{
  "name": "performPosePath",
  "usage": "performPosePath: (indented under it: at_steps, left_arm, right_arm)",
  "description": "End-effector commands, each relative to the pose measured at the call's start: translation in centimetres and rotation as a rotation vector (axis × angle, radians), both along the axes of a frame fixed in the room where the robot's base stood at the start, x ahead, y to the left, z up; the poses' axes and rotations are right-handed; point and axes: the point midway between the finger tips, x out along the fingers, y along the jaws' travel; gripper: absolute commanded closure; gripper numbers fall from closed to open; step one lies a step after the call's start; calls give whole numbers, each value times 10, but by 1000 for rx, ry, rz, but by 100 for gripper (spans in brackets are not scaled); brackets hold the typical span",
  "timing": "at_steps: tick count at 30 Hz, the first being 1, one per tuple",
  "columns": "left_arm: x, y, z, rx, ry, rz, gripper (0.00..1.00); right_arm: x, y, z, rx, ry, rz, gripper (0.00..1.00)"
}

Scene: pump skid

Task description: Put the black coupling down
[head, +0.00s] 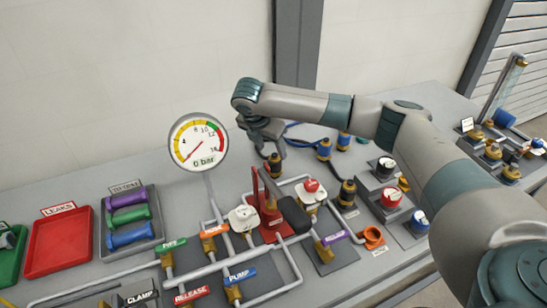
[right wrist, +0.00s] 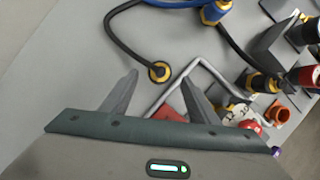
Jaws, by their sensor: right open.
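A black coupling (head: 274,166) with a brass-coloured band stands upright on the grey bench behind the red-handled pump. In the right wrist view the same coupling (right wrist: 159,72) shows as a dark end with a yellow ring, and a black hose runs from it. My right gripper (head: 265,140) is just above it in the head view. In the right wrist view its two fingers (right wrist: 158,88) are spread apart, with the coupling showing in the gap beyond the tips. I cannot tell whether either finger touches it. Another black coupling (head: 347,193) stands near the pipework. My left gripper is not in view.
The pressure gauge (head: 198,143) stands left of my right gripper. The red pump (head: 268,212) and white pipework are in front. A red leaks tray (head: 58,242) lies far left.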

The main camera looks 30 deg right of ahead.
Motion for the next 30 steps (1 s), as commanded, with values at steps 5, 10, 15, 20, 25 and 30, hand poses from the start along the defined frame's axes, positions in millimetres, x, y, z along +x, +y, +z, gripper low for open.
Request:
performPosePath:
  at_steps: [5,10,15,20,25,30]
  left_arm:
    - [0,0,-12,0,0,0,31]
    - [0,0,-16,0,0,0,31]
    - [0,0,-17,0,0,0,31]
    - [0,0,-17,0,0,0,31]
    - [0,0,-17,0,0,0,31]
    - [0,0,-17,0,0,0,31]
  right_arm:
    - [-5,10,27,0,-3,2,45]
    - [-9,16,44,0,0,1,45]
    - [-11,18,51,0,0,0,45]
    - [-11,18,52,0,0,0,45]
    - [-11,18,51,0,0,0,45]
    - [-11,18,51,0,0,0,45]
